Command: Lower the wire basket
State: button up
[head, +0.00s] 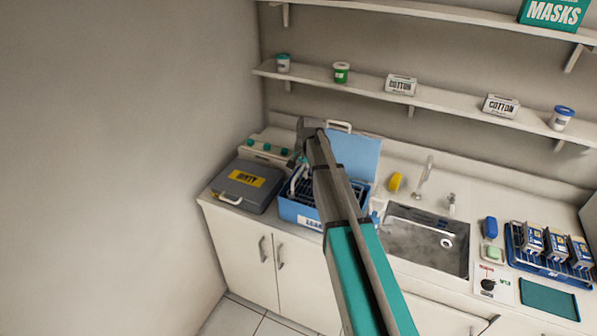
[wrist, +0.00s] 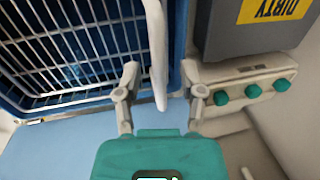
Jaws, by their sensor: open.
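The wire basket (wrist: 75,45) shows in the wrist view as a grid of pale wires within a blue tub (wrist: 178,40). In the head view the tub (head: 290,210) stands on the counter with its lid (head: 358,155) raised, and my arm hides much of the basket (head: 305,190). A pale upright handle bar (wrist: 158,50) reaches between the fingers of my gripper (wrist: 162,92). My gripper is open, with a finger on each side of the bar and gaps visible. In the head view my gripper (head: 298,162) is above the tub's left part. I cannot tell how high the basket sits.
A grey case marked DIRTY (head: 245,188) stands left of the tub. A device with teal knobs (head: 268,148) is behind it. A sink (head: 425,240) and a yellow object (head: 395,182) are to the right. Shelves (head: 440,103) run along the wall above.

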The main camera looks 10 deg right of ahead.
aim_at(298, 190)
grip_shut()
dwell(0.4)
notch_tip(298, 190, down, 8)
jog(key=b, duration=0.7)
jog(key=shift+r+b, duration=0.25)
jog(key=shift+b, duration=0.1)
jog(key=shift+s, duration=0.1)
grip_release()
